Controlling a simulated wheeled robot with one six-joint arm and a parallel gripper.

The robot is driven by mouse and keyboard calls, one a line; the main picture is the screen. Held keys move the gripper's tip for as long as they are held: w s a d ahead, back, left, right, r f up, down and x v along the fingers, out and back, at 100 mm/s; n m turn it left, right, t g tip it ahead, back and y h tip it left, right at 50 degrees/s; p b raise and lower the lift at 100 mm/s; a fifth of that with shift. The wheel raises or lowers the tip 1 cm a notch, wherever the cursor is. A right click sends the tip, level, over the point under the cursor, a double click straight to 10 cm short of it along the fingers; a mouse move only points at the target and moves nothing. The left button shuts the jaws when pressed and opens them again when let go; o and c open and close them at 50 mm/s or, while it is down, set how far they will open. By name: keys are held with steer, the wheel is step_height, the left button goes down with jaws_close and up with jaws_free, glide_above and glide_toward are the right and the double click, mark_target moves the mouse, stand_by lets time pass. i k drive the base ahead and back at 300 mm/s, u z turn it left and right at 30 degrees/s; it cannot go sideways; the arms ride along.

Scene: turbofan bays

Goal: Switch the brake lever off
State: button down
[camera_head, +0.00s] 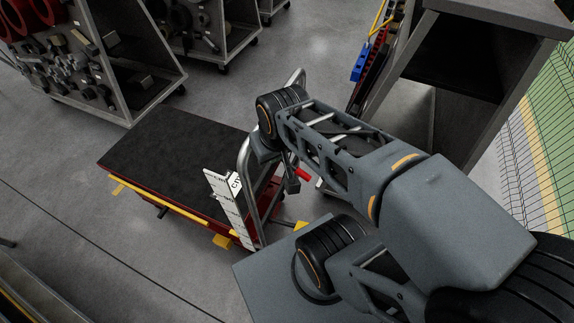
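A low cart with a black top (175,165) and red sides stands left of my arm. A bent metal push handle (243,165) rises at its right end, with a white lettered plate (228,200) beside it. My arm reaches over this end. My gripper (292,184) is small and dark at the handle, partly hidden by my arm; its opening cannot be made out. A small red piece (302,174) shows right beside it. It may be the brake lever's grip, but I cannot tell, nor whether they touch. Yellow pieces (222,241) show low on the cart.
Grey racks with dark parts (110,60) stand at the back left. A grey cabinet (480,70) stands at the right, with a blue item (360,62) near it. The grey floor left of and in front of the cart is mostly clear.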

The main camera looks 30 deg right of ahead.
mark_target(300, 172)
steer(key=z, duration=1.75)
steer(key=k, duration=0.9)
steer(key=u, duration=1.95)
